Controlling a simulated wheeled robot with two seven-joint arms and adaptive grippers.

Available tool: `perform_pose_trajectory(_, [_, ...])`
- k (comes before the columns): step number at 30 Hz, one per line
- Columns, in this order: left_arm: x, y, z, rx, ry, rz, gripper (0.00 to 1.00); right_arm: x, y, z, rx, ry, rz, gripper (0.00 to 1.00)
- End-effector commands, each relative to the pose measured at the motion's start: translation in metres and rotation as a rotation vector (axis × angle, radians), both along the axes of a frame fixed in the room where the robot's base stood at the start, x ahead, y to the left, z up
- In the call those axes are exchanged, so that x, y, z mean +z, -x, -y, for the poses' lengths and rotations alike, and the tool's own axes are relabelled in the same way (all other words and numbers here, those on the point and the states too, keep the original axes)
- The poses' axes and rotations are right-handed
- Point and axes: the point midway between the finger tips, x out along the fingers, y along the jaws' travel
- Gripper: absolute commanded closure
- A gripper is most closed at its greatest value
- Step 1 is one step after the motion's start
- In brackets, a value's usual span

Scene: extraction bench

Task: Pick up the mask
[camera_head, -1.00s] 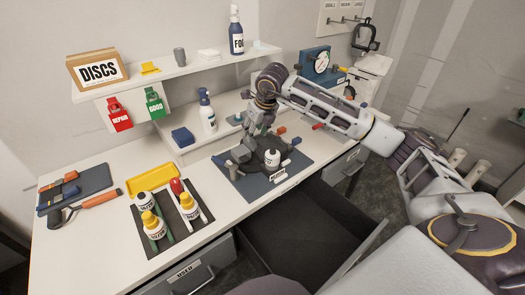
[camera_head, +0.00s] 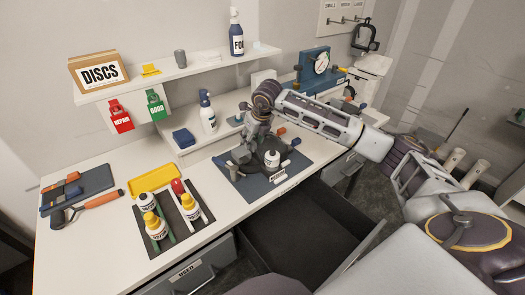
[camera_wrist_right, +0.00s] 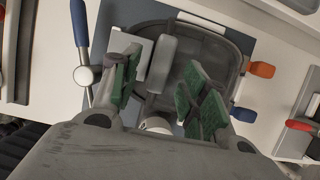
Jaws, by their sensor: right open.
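A dark grey, round-edged piece that looks like the mask (camera_head: 285,160) lies on a blue mat on the bench, partly hidden by my right gripper. In the right wrist view it is a dark shell (camera_wrist_right: 222,48) with a lighter grey cylinder across it. My right gripper (camera_head: 250,152) is open above its left part. In the wrist view its green-padded fingers (camera_wrist_right: 165,88) are spread over the shell with nothing clearly held between them; contact cannot be told. A small white bottle (camera_head: 272,158) appears at the shell's front. My left gripper is not in view.
Orange (camera_wrist_right: 262,69) and blue (camera_wrist_right: 243,114) tabs stick out beside the shell. A dark tray (camera_head: 190,232) with several bottles stands left of the mat (camera_head: 240,184). An open drawer (camera_head: 300,225) lies below the front edge. A shelf (camera_head: 180,73) runs behind.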

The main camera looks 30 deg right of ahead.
Motion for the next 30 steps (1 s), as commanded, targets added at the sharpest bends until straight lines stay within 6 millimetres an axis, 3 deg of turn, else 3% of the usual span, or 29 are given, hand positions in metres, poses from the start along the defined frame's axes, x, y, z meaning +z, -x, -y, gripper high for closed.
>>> perform_pose_trajectory(6, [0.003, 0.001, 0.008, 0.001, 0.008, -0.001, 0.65, -0.015, -0.005, -0.001, 0.001, 0.000, -0.001, 0.55])
perform_pose_trajectory(20, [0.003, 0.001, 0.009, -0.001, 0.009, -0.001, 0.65, -0.015, -0.006, -0.001, 0.001, 0.000, 0.000, 0.55])
perform_pose_trajectory(30, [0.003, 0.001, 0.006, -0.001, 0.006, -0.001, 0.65, -0.015, -0.006, -0.001, 0.001, 0.000, 0.000, 0.98])
